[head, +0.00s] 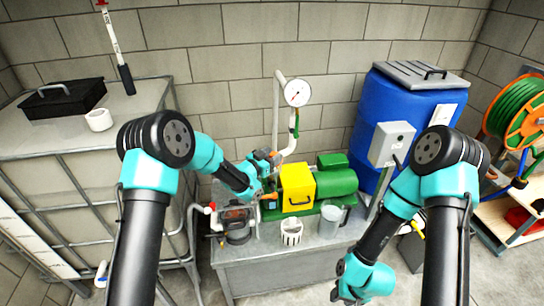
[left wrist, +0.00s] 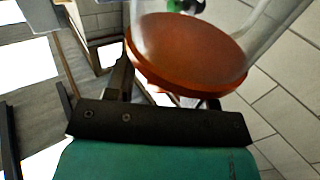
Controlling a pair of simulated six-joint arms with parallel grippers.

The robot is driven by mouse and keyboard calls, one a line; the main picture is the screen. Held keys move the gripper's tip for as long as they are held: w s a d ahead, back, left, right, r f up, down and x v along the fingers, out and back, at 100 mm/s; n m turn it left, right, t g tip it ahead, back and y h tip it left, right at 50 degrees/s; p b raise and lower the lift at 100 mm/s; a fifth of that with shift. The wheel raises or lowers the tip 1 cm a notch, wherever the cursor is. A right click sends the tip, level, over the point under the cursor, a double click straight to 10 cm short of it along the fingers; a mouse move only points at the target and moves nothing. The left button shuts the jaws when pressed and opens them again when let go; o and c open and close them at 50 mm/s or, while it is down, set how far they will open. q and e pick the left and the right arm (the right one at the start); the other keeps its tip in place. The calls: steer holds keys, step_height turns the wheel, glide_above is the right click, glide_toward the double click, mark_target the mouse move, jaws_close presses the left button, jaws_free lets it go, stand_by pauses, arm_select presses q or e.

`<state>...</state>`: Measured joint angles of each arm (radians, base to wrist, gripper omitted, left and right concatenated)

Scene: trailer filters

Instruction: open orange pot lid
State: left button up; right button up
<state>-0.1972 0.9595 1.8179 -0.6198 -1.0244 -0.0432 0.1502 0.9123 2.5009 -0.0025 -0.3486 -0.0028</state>
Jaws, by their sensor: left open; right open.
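An orange-brown round lid (left wrist: 190,48) fills the upper middle of the left wrist view, with clear curved walls around it. My right gripper (head: 348,291) is open and empty, low in front of the bench.
A yellow and green pump (head: 297,188) stands right of the pot. A white basket (head: 291,232) and a grey jug (head: 330,221) stand in front of it. A pipe with a gauge (head: 297,93) rises behind. A blue barrel (head: 403,108) stands behind right; a caged tank (head: 60,140) is at left.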

arm_select(q)
steer(key=shift+c, duration=0.3)
jaws_close()
